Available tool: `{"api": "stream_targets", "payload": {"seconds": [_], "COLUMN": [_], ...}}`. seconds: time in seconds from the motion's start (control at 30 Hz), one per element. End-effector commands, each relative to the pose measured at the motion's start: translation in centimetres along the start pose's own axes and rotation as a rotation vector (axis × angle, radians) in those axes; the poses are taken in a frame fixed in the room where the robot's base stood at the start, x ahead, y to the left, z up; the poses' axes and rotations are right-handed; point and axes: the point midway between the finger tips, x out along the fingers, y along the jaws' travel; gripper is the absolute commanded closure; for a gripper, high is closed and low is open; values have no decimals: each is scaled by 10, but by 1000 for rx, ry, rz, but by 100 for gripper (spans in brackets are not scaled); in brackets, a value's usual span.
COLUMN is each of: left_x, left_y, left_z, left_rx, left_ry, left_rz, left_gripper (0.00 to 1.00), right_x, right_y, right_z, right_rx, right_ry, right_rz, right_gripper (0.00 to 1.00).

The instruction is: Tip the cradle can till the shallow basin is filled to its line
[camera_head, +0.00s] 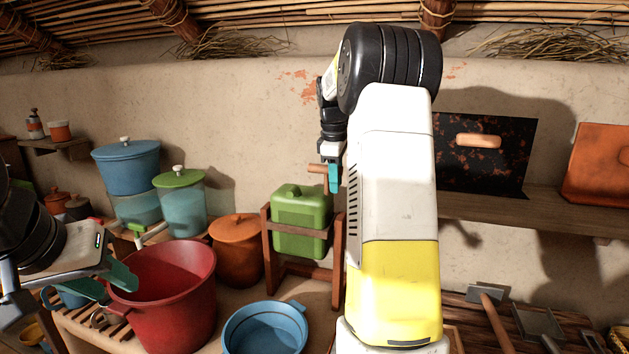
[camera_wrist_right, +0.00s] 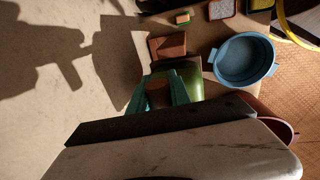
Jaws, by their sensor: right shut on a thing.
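The green can (camera_head: 298,208) sits upright in its brown wooden cradle (camera_head: 268,245); part of the can shows in the right wrist view (camera_wrist_right: 190,80). My right gripper (camera_head: 330,176) is above and right of the can, its teal fingers shut on a brown wooden peg (camera_head: 316,168). I cannot tell whether the peg joins the cradle. The shallow blue basin (camera_head: 265,328) stands in front of the cradle and also shows in the right wrist view (camera_wrist_right: 243,60). My left gripper (camera_head: 103,282) is open and empty over the red pot's left side.
A large red pot (camera_head: 170,300) stands left of the basin. An orange lidded pot (camera_head: 238,250) is left of the cradle. Blue and green lidded containers (camera_head: 180,205) stand behind. A wooden shelf (camera_head: 490,212) runs along the right wall. My right arm hides the middle.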

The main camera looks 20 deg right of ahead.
Motion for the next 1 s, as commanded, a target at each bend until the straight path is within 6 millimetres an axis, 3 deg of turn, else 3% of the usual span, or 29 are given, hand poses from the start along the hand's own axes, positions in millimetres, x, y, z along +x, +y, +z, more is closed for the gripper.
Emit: {"api": "stream_targets", "payload": {"seconds": [0.37,0.6,1.0], "left_x": [0,0,0], "left_y": [0,0,0], "left_z": [0,0,0], "left_rx": [0,0,0], "left_ry": [0,0,0], "left_rz": [0,0,0], "left_gripper": [64,64,64], "right_x": [-4,-5,6], "right_y": [-16,-43,-87], "right_z": [-1,-1,0], "right_rx": [-4,-8,-2], "right_ry": [2,5,0], "right_rz": [100,283,269], "right_gripper": [100,100,100]}}
